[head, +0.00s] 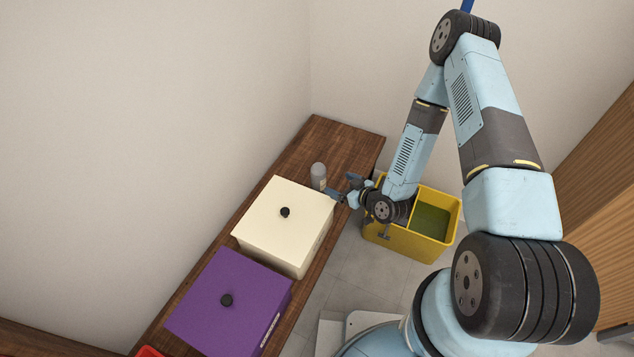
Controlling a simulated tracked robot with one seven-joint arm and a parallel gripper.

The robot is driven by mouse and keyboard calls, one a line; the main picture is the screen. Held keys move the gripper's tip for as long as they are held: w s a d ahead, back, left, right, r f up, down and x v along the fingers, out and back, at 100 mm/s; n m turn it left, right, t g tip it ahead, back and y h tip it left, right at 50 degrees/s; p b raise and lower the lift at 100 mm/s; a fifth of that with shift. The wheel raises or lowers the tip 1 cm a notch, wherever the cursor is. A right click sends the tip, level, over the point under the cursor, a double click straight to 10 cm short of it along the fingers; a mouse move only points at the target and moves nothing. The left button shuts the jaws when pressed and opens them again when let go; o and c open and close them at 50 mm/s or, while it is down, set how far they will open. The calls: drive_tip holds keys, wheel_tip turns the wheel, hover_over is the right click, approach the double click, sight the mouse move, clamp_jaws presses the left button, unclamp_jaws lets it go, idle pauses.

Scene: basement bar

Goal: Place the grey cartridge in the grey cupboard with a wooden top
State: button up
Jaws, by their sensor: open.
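The grey cartridge (318,176) is a small upright cylinder with a paler top. It stands on a long dark wooden top (342,139), close to the far corner of the cream box. My gripper (340,189) is open just to the right of the cartridge, low over the wooden top's edge. I cannot tell whether a finger touches the cartridge or reaches around it. No grey cupboard front shows below the wooden top, so I cannot tell whether this is the cupboard's top.
A cream box (265,222) and a purple box (222,302), each with a black knob, stand on the wooden top. A red item (150,351) shows at the bottom edge. A yellow bucket (405,243) stands on the floor beneath my forearm. A wood-panelled surface (590,215) is at right.

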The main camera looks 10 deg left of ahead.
sight(324, 176)
drive_tip(key=x, duration=1.1)
drive_tip(key=shift+f, duration=0.15)
drive_tip(key=shift+c, duration=0.3)
clamp_jaws()
idle(0.4)
